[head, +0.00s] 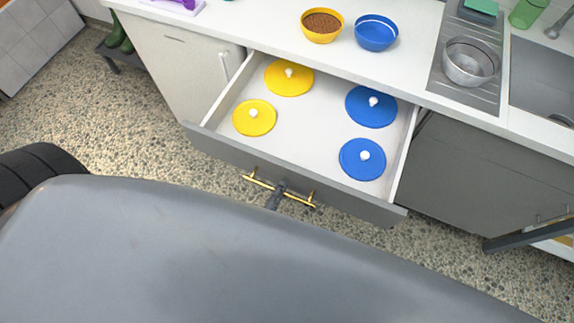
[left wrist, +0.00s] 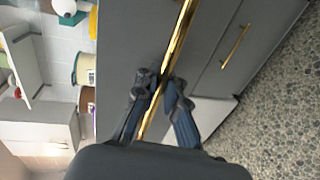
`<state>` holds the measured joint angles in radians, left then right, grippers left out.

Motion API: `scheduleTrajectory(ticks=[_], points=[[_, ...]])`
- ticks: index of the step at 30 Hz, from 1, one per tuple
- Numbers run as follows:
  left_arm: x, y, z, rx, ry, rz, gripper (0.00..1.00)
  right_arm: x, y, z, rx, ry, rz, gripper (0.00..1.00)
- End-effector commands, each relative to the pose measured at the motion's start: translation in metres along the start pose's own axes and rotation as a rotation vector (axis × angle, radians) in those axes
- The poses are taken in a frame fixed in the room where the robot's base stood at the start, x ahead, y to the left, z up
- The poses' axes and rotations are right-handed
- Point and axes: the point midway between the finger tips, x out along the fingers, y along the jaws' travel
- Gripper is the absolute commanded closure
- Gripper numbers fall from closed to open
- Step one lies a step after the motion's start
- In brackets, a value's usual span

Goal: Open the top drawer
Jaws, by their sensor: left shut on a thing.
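The top drawer (head: 312,120) stands pulled well out from under the counter in the head view, its inside visible. Two yellow lids (head: 285,82) (head: 250,124) and two blue lids (head: 365,115) (head: 358,168) with white knobs lie flat in it. Its grey front carries a gold bar handle (head: 298,198). My left gripper (head: 279,190) is shut on the middle of this handle. The left wrist view shows the fingers (left wrist: 165,82) on either side of the gold bar (left wrist: 183,35). My right gripper is not in view.
On the white counter (head: 270,38) stand a yellow bowl with brown food (head: 321,27), a blue bowl (head: 375,34) and a metal bowl (head: 470,64) near the sink (head: 540,85). Grey cabinets (head: 465,165) are at the right.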

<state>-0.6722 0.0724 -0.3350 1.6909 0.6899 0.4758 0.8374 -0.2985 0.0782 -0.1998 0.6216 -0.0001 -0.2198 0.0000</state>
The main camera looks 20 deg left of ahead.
Motion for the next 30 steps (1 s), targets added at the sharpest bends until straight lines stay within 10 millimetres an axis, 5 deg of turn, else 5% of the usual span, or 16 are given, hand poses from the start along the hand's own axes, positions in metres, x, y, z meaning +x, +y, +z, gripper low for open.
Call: scheduleTrajectory(ticks=[7, 20, 24, 30], points=[[-0.021, -0.003, 0.001, -0.001, -0.001, 0.002, 1.00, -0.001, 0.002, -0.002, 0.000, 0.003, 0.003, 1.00], [-0.025, -0.004, 0.001, -0.003, 0.000, 0.003, 1.00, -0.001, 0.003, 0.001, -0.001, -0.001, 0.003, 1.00], [-0.025, -0.004, 0.001, -0.002, 0.000, 0.003, 0.70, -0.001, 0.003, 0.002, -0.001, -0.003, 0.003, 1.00], [-0.025, -0.004, 0.000, -0.001, 0.000, 0.002, 0.68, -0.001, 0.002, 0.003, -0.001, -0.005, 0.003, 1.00]])
